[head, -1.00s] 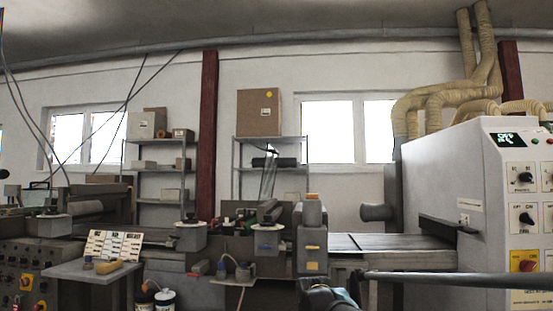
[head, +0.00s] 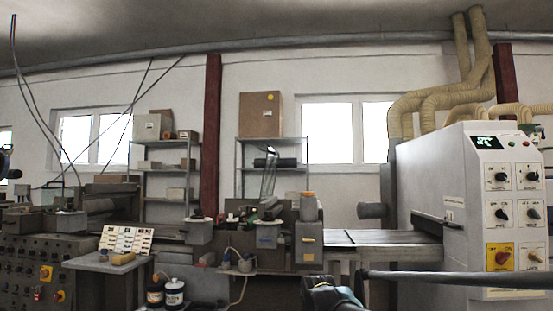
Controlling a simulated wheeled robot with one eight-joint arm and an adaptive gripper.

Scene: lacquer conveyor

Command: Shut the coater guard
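The coater (head: 269,236) stands in the middle of the line, left of the grey conveyor belt. A thin, see-through panel (head: 268,174) that looks like its guard stands up steeply above it, so the guard appears raised. Its lower edge and hinge are too small to make out. A dark jointed part at the bottom centre appears to be my arm. My gripper's fingers cannot be made out in this view.
A white control cabinet (head: 434,190) with knobs stands at the right. A small table (head: 90,263) with a sample card is at the left front. Dark bottles (head: 174,291) stand low beside it. A grey bar (head: 455,279) crosses the lower right.

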